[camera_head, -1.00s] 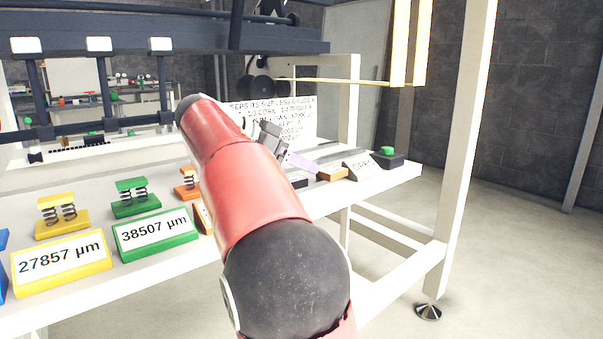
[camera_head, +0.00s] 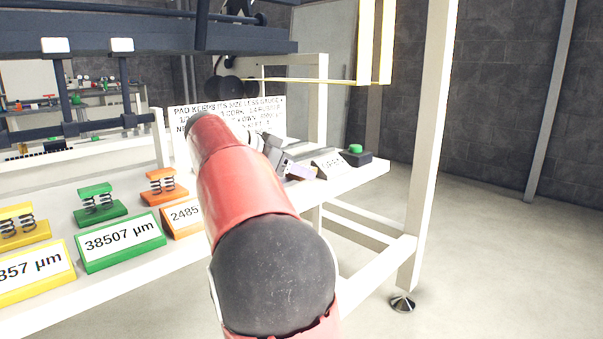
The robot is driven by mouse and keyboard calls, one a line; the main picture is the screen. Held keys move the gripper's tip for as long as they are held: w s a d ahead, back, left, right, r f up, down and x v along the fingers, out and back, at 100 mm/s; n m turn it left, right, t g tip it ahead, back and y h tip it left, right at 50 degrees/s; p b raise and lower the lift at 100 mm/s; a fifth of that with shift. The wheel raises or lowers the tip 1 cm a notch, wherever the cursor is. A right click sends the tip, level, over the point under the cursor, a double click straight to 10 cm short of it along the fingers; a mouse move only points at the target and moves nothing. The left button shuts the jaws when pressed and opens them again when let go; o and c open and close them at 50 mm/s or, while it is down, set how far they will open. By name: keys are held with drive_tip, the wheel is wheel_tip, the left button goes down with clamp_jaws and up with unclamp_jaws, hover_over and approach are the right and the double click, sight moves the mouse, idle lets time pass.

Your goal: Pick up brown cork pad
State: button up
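A small brown block (camera_head: 308,173), which looks like the cork pad, lies near the right end of the white bench, left of a small white sign. My gripper (camera_head: 293,168) is at the end of my red arm, over or right beside this block, and hides part of it. A pale lilac patch shows at the gripper's tip. The fingers are small and seen from behind, so I cannot tell whether they are open, shut or touching the block.
A green-topped button box (camera_head: 356,155) stands behind the small white sign (camera_head: 328,165). A large text sign (camera_head: 222,110) stands behind my arm. Green (camera_head: 98,200) and orange (camera_head: 164,187) spring blocks with number plates stand to the left. A white post (camera_head: 431,150) rises at the right.

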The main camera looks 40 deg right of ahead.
drive_tip(key=c, duration=0.9)
drive_tip(key=shift+r, duration=0.1)
